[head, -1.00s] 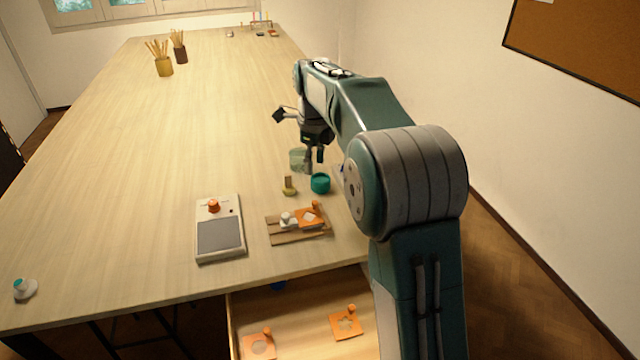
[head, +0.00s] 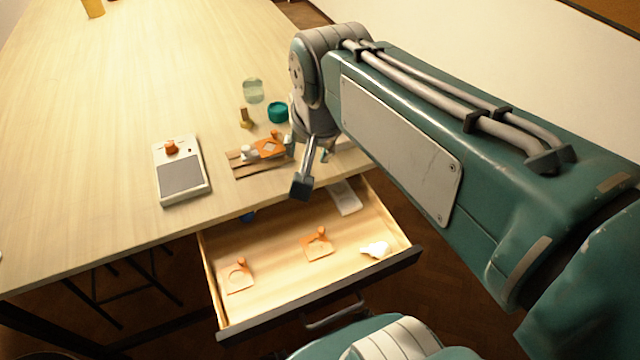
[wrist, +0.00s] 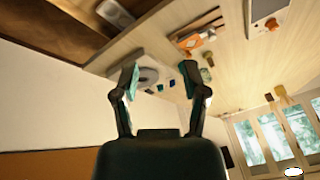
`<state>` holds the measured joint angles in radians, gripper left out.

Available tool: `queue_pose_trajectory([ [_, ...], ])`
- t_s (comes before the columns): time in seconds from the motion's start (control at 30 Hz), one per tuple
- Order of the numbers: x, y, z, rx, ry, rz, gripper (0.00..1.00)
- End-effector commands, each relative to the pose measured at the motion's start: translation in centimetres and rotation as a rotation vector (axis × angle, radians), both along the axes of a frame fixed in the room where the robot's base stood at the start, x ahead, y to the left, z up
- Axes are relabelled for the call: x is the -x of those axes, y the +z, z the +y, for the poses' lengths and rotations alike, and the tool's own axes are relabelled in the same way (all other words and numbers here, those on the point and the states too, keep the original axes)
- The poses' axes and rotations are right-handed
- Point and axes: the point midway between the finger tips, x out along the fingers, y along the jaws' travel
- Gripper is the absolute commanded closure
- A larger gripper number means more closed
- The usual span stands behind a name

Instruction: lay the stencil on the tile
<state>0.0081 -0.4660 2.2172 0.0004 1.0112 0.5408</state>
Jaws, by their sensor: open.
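Three orange stencils with knobs show in the head view. One with a diamond opening (head: 268,148) lies on a wooden board (head: 262,168) on the table, with something pale in its opening. The other two lie in the open drawer: one with a round opening (head: 240,283) at left, one (head: 317,249) near the middle. No separate tile is clearly visible. My gripper (head: 313,172) is open and empty, right of the board near the table's front edge, above the drawer's back. In the wrist view my gripper (wrist: 160,77) has its fingers spread, and the board's stencil (wrist: 188,42) lies beyond.
A white knobbed piece (head: 248,153) sits on the board. A device with a grey pad (head: 181,178) stands left. A teal pot (head: 278,112), a glass jar (head: 253,91) and a small yellowish tool (head: 245,118) stand behind. A white lump (head: 375,249) lies in the drawer (head: 275,305).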

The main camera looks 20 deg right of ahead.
Motion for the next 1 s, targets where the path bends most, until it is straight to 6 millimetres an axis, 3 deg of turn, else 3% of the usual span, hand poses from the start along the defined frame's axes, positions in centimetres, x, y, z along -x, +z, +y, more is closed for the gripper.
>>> queue_pose_trajectory([
  [0.1, 3.4, -1.4, 0.1, 0.087, 0.207, -0.050, 0.43],
  [0.3, 6.6, -3.6, 0.2, 0.204, 0.449, -0.101, 0.43],
  [1.0, 7.1, -4.0, 0.2, 0.230, 0.499, -0.108, 0.43],
])
